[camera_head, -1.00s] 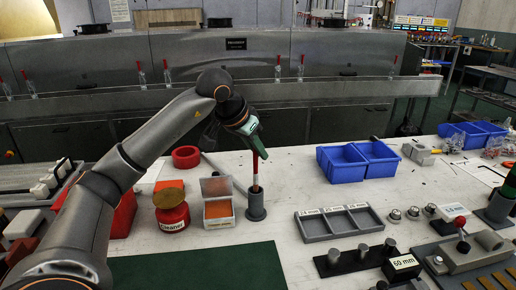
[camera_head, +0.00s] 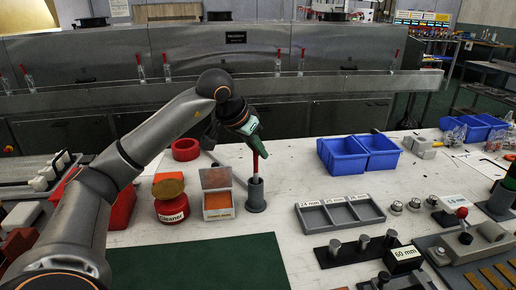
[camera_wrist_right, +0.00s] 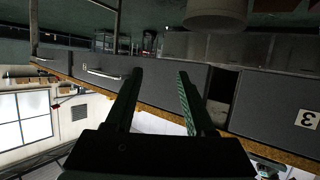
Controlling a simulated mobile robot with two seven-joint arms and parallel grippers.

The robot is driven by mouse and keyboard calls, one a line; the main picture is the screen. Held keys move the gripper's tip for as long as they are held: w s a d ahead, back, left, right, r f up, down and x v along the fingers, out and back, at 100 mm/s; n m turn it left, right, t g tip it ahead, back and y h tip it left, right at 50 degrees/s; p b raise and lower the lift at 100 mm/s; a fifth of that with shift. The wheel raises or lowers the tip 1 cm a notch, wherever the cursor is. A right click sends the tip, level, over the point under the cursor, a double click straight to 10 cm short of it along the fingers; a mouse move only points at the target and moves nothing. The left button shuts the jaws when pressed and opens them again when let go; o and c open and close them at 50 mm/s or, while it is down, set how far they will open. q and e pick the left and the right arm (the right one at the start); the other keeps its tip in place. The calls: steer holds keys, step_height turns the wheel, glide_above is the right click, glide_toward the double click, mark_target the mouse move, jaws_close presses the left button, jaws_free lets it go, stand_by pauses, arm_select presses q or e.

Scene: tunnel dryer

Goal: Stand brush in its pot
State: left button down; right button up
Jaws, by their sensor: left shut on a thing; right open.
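The brush (camera_head: 259,146) is upright, slightly tilted, with a red handle and a pale band below it. My left gripper (camera_head: 254,137) is shut on the upper handle. The brush's lower end is inside the mouth of the grey pot (camera_head: 256,199), its bristles hidden by the pot wall. Whether the brush touches the pot's bottom cannot be seen. The pot stands upright on the white table. My right gripper (camera_wrist_right: 160,73) is open and empty in the right wrist view, away from the brush and pot.
Close left of the pot are an open box with an orange inside (camera_head: 217,200) and a red cleaner tin (camera_head: 171,207). A green mat (camera_head: 205,262) lies in front. A grey three-part tray (camera_head: 340,214) and blue bins (camera_head: 343,158) are to the right. The table between is clear.

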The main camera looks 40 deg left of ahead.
arm_select(q)
steer(key=shift+f+b, duration=0.35)
steer(key=shift+f, duration=0.25)
arm_select(e)
steer(key=shift+w+r+n+t+y, duration=0.1)
steer(key=shift+w+r+t, duration=0.2)
steer(key=shift+r, duration=0.45)
steer(key=shift+w+r+n+t+y, duration=0.1)
steer(key=shift+w+r+t, duration=0.2)
steer(key=shift+r, duration=0.45)
steer(key=shift+w+r+n+t+y, duration=0.1)
steer(key=shift+w+r+t, duration=0.1)
steer(key=shift+r+t, duration=0.4)
steer(key=shift+r, duration=0.2)
arm_select(q)
steer(key=c, duration=0.8)
jaws_free()
steer(key=shift+s+r, duration=0.1)
steer(key=shift+r, duration=0.05)
steer(key=shift+p+v, duration=1.5)
steer(key=shift+v, duration=4.55)
arm_select(e)
steer(key=s+f+g, duration=0.3)
steer(key=f, duration=0.3)
steer(key=s+f+m+g+h, duration=0.1)
steer(key=s+f+g, duration=0.2)
steer(key=f, duration=0.3)
steer(key=shift+s+a+f+m+g, duration=0.15)
steer(key=shift+s+f+m+g, duration=0.2)
steer(key=shift+s, duration=0.35)
